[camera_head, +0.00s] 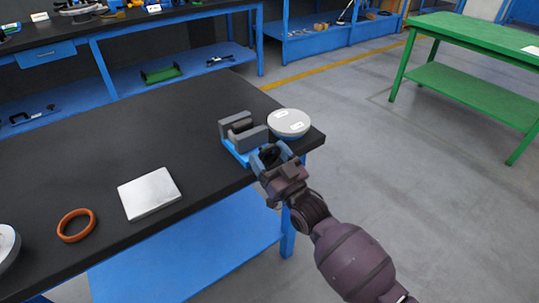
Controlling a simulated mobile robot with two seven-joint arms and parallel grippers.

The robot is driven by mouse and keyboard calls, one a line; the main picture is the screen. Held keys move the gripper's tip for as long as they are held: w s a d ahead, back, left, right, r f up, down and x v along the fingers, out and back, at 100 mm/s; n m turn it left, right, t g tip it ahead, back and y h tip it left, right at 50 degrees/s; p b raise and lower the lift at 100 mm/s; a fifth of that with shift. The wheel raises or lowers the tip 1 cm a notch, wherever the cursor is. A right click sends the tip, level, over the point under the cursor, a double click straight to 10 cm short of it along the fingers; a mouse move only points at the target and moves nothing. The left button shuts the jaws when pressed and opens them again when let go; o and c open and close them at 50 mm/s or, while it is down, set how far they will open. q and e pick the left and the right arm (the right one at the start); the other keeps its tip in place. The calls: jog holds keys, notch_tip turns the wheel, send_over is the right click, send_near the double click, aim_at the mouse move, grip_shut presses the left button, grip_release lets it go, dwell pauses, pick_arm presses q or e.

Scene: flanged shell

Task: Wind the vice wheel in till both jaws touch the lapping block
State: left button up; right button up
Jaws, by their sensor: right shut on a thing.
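The vice (240,150) stands near the right end of the black-topped bench. It has a blue base and two grey jaws, with a dark slot between them. I cannot make out a separate block in that slot. The vice wheel (269,153) is dark and sits at the vice's near right side, partly hidden by my gripper. My right gripper (268,158) is at the wheel and shut on it. A flat silver block (150,192) lies apart from the vice, to its left; I cannot tell whether it is the lapping block. My left gripper is out of view.
An orange ring (76,225) lies at the left front of the black bench top (100,140). A green table (475,90) stands apart at the right.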

jog(key=n+g+y, duration=0.1)
jog(key=n, duration=0.2)
jog(key=n+g+y+p, duration=0.1)
jog(key=n, duration=0.2)
jog(key=shift+r+n+g, duration=0.1)
jog(key=shift+n+g, duration=0.2)
jog(key=shift+n, duration=0.1)
jog(key=shift+a+n+g+y+p, duration=0.15)
jog(key=shift+n+g+y, duration=0.3)
jog(key=shift+n, duration=0.65)
jog(key=shift+d+n+g+y+p, duration=0.1)
jog(key=shift+n+g+y+p, duration=0.15)
jog(key=shift+n+g, duration=0.65)
jog(key=shift+f+n+t, duration=0.2)
jog(key=shift+n+t, duration=0.05)
jog(key=shift+n, duration=0.25)
jog(key=shift+s, duration=0.1)
jog(key=o, duration=0.9)
jog(key=shift+p+v, duration=0.55)
jog(key=shift+v, duration=4.8)
